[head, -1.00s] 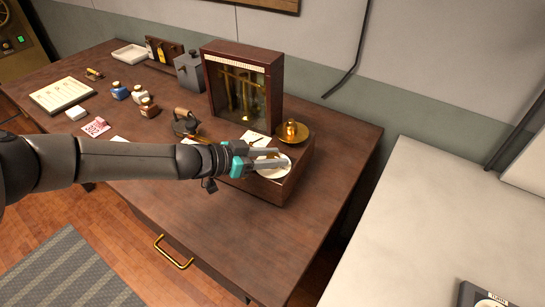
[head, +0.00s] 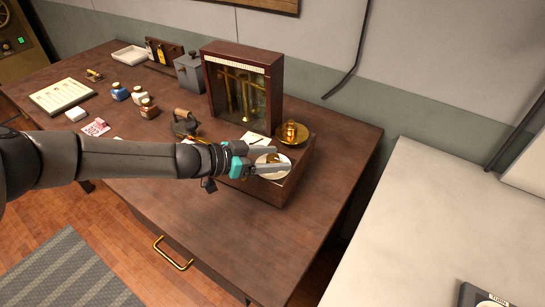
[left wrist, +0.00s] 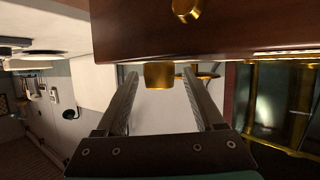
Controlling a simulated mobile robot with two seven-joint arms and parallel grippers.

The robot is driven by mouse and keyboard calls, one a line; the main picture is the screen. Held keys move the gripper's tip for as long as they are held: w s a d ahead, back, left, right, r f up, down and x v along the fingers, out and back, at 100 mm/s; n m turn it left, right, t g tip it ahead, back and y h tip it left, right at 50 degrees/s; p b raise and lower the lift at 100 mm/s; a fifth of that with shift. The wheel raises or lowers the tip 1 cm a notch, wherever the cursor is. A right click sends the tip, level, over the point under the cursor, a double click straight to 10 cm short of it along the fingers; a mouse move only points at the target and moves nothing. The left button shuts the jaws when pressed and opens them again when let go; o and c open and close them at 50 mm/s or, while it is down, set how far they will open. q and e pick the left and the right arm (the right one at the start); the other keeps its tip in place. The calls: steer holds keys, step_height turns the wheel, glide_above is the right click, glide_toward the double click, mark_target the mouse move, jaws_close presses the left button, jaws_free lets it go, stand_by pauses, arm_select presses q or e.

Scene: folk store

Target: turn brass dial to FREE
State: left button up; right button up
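The brass dial (head: 271,160) sits on a round white plate (head: 284,172) on the front part of a brown wooden box (head: 298,165). My left gripper (head: 284,159) reaches over the plate from the left with its fingers apart. In the left wrist view, a brass piece (left wrist: 159,75) shows between the open fingers (left wrist: 160,88), near their tips; I cannot tell whether either finger touches it. The dial's markings are too small or hidden to read. My right gripper is not in view.
A glass-fronted wooden case (head: 241,85) stands behind the gripper, with a brass pan and weight (head: 291,132) beside it. A black iron (head: 186,123) and ink bottles (head: 149,108) stand left of the case. The table's front right is clear.

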arm_select(q)
steer(key=p+v, duration=0.3)
steer(key=v, duration=1.2)
steer(key=shift+s, duration=0.15)
